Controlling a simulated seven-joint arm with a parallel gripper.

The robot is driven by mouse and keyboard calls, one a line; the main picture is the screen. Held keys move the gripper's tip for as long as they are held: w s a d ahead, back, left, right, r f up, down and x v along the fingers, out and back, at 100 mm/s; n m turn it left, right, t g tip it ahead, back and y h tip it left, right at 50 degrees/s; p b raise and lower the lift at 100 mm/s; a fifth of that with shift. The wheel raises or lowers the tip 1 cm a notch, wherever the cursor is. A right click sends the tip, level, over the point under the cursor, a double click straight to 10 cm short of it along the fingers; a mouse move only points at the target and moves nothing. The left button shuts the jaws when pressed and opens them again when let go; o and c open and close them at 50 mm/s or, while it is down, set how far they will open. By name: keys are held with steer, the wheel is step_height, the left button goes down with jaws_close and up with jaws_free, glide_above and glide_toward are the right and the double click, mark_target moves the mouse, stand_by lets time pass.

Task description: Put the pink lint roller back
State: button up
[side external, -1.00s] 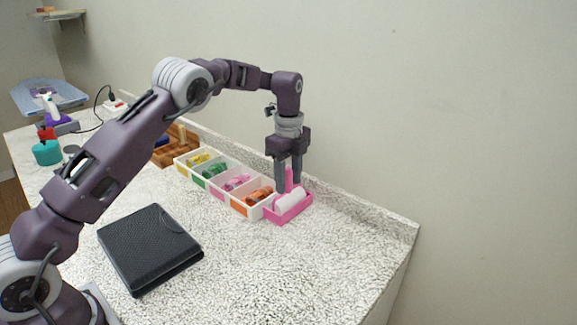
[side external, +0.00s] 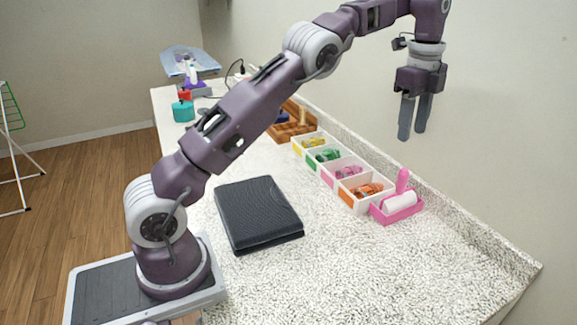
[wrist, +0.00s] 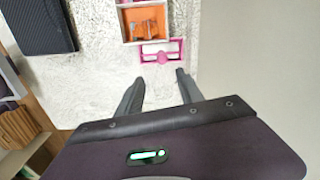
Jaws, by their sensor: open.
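The pink lint roller (side external: 400,200) has a white roll and a pink handle that points up. It lies in a pink tray (side external: 384,218) at the near end of the row of bins on the counter. It also shows in the wrist view (wrist: 161,57), with the pink tray around it. My gripper (side external: 413,136) is open and empty, raised well above the counter and clear of the roller. In the wrist view its two fingers (wrist: 158,78) are spread apart with nothing between them.
A row of white bins (side external: 343,180) with coloured items adjoins the pink tray. A black case (side external: 258,212) lies at the counter's middle. A wooden organizer (side external: 291,122) stands further back. The near right counter is clear, with a wall along the right.

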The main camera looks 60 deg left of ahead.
steer(key=s+d+r+n+t, duration=0.1)
steer(key=s+r+n+t, duration=0.1)
steer(key=s+r+n, duration=0.5)
steer(key=s+d+r+n+t, duration=0.1)
steer(key=s+r+n, duration=0.1)
steer(key=s, duration=0.5)
steer(key=s+d+r+n, duration=0.1)
steer(key=s+d+r, duration=0.1)
steer(key=s, duration=0.5)
steer(key=s+d+f+n+t, duration=0.1)
steer(key=s+f+n, duration=0.2)
steer(key=s+f, duration=0.2)
steer(key=s+d+f+n+t, duration=0.1)
steer(key=s+f+n, duration=0.2)
steer(key=s, duration=0.8)
step_height(320, 180, down, 2)
steer(key=shift+s+f, duration=0.1)
steer(key=shift+s, duration=0.25)
